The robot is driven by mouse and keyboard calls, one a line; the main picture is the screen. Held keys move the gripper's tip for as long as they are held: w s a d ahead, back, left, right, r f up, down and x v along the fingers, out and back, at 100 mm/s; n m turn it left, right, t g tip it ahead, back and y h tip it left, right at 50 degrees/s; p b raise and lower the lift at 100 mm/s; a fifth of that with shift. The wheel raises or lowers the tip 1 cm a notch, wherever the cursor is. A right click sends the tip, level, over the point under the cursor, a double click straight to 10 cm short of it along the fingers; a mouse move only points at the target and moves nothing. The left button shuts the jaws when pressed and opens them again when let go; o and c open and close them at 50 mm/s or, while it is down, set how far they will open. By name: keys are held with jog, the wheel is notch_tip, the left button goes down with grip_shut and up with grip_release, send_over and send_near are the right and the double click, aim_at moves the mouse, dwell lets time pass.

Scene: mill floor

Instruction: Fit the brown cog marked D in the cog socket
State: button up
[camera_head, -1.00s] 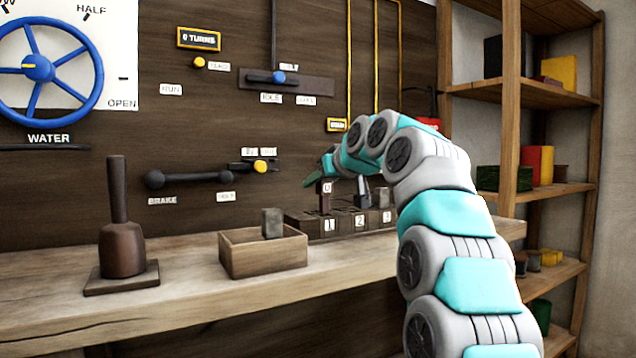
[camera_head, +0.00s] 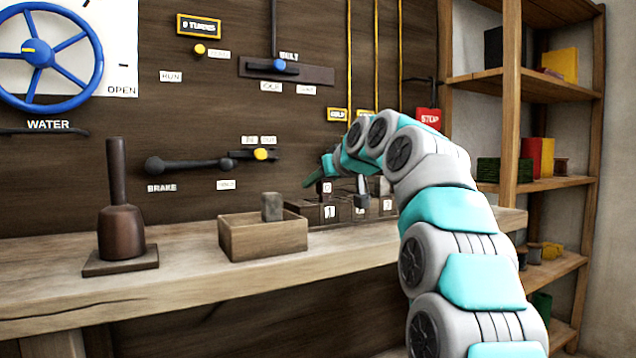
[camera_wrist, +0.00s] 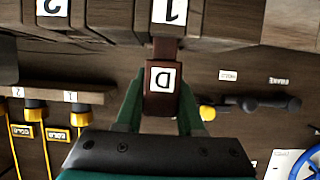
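The brown cog marked D (camera_wrist: 160,85) is between the green fingers of my gripper (camera_wrist: 160,105), which press on its two sides. In the wrist view its far end meets the brown block marked 1 (camera_wrist: 195,20); I cannot tell whether it has entered it. In the head view the cog (camera_head: 327,187) stands upright just over the block marked 1 (camera_head: 318,213), the leftmost of a row of socket blocks. My arm partly covers the row's right end. The block marked 2 (camera_wrist: 70,25) lies beside it in the wrist view.
A wooden tray (camera_head: 263,242) with a grey block (camera_head: 271,207) stands left of the row. A dark mallet-shaped thing (camera_head: 120,230) stands farther left on the bench. Levers and a blue wheel (camera_head: 38,53) are on the wall panel. A shelf (camera_head: 530,190) stands at the right.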

jog(key=o, duration=0.5)
jog(key=shift+s, duration=0.1)
